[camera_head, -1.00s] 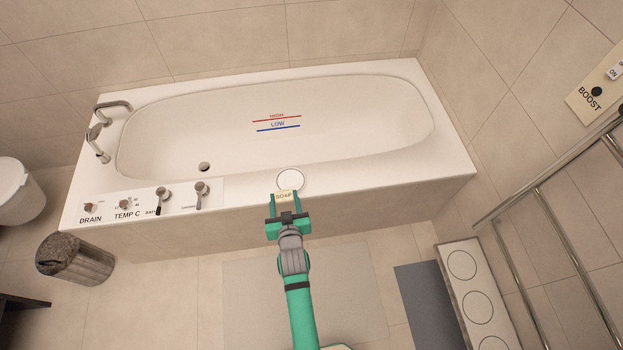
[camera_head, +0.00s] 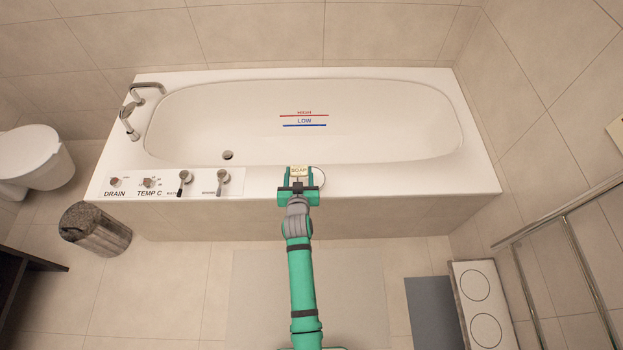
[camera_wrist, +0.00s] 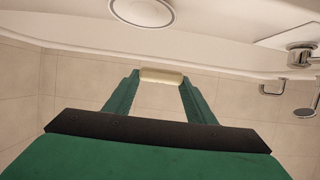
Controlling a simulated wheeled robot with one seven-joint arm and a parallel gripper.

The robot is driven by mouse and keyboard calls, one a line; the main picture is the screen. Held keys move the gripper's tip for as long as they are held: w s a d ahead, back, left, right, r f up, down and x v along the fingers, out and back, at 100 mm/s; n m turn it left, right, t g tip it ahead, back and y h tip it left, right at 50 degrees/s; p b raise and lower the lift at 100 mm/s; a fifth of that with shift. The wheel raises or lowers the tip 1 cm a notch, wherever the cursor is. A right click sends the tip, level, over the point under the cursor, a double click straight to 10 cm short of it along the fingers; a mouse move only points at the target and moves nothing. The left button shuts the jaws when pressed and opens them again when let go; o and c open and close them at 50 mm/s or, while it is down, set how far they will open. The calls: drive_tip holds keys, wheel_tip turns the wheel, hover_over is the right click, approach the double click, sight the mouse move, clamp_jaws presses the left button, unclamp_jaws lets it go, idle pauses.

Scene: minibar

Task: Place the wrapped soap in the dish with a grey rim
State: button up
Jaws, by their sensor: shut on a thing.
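The wrapped soap (camera_head: 299,170) is a small cream block with SOAP printed on it. My green gripper (camera_head: 299,175) is shut on it, one finger at each side. In the wrist view the soap (camera_wrist: 161,77) sits between the fingertips (camera_wrist: 160,82). The round white dish with a grey rim (camera_head: 318,175) lies on the near ledge of the tub, just right of the soap and partly hidden by my gripper. In the wrist view the dish (camera_wrist: 143,11) shows at the top, apart from the soap.
The white bathtub (camera_head: 400,178) has a control panel (camera_head: 205,184) with levers left of my gripper. The tub basin holds red and blue level lines. The ledge right of the dish is clear.

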drive_tip(key=w+d+f, duration=0.1)
drive_tip(key=f, duration=0.1)
drive_tip(key=w+d+f, duration=0.1)
drive_tip(key=f, duration=0.1)
drive_tip(key=d+f, duration=0.1)
drive_tip(key=d, duration=0.1)
drive_tip(key=shift+w+d+f, duration=0.1)
drive_tip(key=shift+w+f, duration=0.3)
drive_tip(key=shift+w+d+f, duration=0.1)
drive_tip(key=shift+f, duration=1.55)
drive_tip(key=shift+f, duration=0.3)
drive_tip(key=o, duration=1)
drive_tip(key=shift+f, duration=0.1)
